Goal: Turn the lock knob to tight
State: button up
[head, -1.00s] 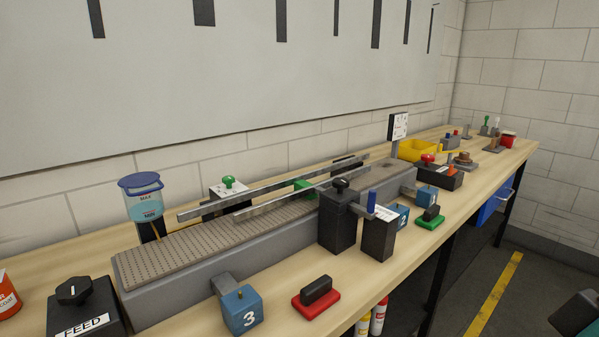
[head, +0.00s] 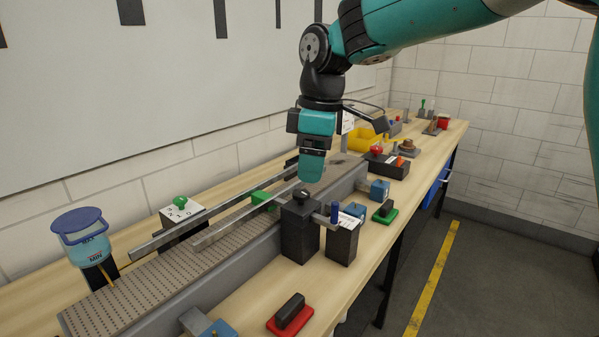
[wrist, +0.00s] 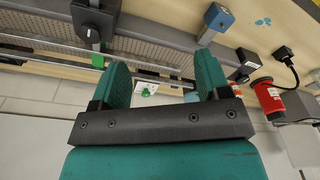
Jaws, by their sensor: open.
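A dark knob (head: 302,195) sits on top of a black block (head: 299,235) beside the conveyor; any lettering on it is too small to read. A black block (wrist: 96,18), seemingly the same one, shows at the upper left of the wrist view. My gripper (head: 312,178) points down, above and slightly right of the knob, apart from it in the picture. In the wrist view my gripper (wrist: 160,62) has its two teal fingers spread with nothing between them. The gripper partly hides the rails behind it.
Two metal rails (head: 222,232) run over the conveyor (head: 125,302) near the block. A second black block with a blue peg (head: 334,213) stands close on the right. A green knob (head: 180,202) on a box and a blue-lidded container (head: 82,240) stand left.

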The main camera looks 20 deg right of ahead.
aim_at(302, 191)
jog(key=w+d+r+n+h+p, duration=0.1)
jog(key=w+r+n+p, duration=0.1)
jog(key=w, duration=0.5)
jog(key=w+d+r+n+p, duration=0.1)
jog(key=w+r+n+p, duration=0.1)
jog(key=w, duration=0.5)
jog(key=f+p, duration=0.1)
jog(key=f, duration=0.5)
jog(key=f+p, duration=0.1)
jog(key=f, duration=0.5)
jog(key=f+p, duration=0.1)
jog(key=f, duration=0.5)
jog(key=shift+w+d, duration=0.25)
jog(key=shift+d, duration=0.05)
jog(key=shift+c, duration=0.5)
jog(key=c, duration=0.8)
jog(key=shift+c, duration=0.2)
